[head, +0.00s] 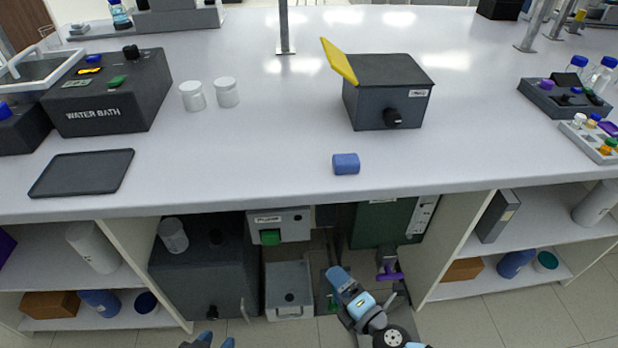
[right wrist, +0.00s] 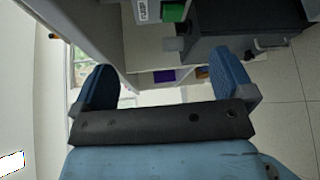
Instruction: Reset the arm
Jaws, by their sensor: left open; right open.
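My right gripper (head: 340,280) is low in front of the bench, below the worktop edge, with its arm coming from the bottom of the head view. In the right wrist view, the right gripper (right wrist: 163,82) has its two blue fingers wide apart with nothing between them. My left gripper (head: 217,340) shows only as two blue fingertips at the bottom edge of the head view. They are apart, and the rest of it is out of frame. Neither gripper visibly touches anything.
The worktop (head: 250,150) overhangs shelves and a dark cabinet (head: 205,270). A blue cylinder (head: 346,164) lies near its front edge. Behind it stands a dark box (head: 385,100) with a raised yellow flap (head: 338,61). A water bath (head: 105,95) and two white jars (head: 227,92) stand left.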

